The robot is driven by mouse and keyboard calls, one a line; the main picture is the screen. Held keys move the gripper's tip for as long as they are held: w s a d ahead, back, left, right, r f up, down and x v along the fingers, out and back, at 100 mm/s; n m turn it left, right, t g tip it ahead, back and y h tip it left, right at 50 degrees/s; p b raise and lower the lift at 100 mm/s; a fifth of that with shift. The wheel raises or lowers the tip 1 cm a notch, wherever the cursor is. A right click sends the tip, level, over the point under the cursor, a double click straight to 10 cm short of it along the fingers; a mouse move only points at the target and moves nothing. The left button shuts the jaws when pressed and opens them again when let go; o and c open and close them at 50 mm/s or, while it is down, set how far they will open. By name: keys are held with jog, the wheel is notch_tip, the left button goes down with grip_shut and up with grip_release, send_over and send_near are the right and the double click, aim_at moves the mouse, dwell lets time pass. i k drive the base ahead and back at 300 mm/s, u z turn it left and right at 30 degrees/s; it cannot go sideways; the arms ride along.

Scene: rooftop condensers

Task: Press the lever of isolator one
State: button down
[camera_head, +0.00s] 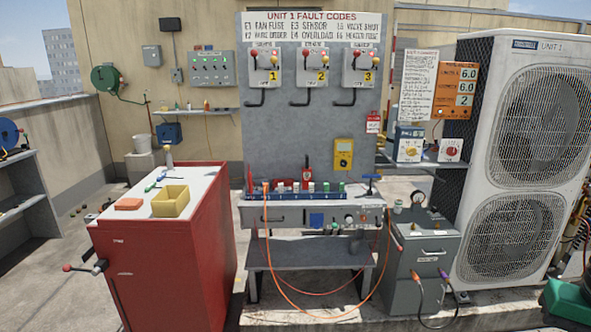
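Isolator one (263,69) is a light grey box on the upper left of the grey upright panel, with a yellow label "1". A lever with a red ball (271,54) shows at its upper front. A black bent handle or pipe (262,98) hangs below the box; I cannot tell which. Isolator two (312,70) and isolator three (358,70) stand to its right in the same row, with labels "2" and "3" and similar red balls. My gripper is not in view.
A bench (310,217) with small tools stands below the panel. A red cabinet (170,265) with a yellow bin (171,201) stands front left. A large condenser (525,160) fills the right. An orange cable (275,266) hangs before the bench. Floor shows at left.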

aim_at(254, 53)
jog(key=k, duration=0.65)
jog(key=u, duration=0.5)
jog(key=i, duration=0.65)
jog(key=u, duration=0.9)
jog(key=i, duration=1.1)
jog(key=z, duration=0.35)
jog(key=i, duration=0.85)
jog(key=z, duration=0.45)
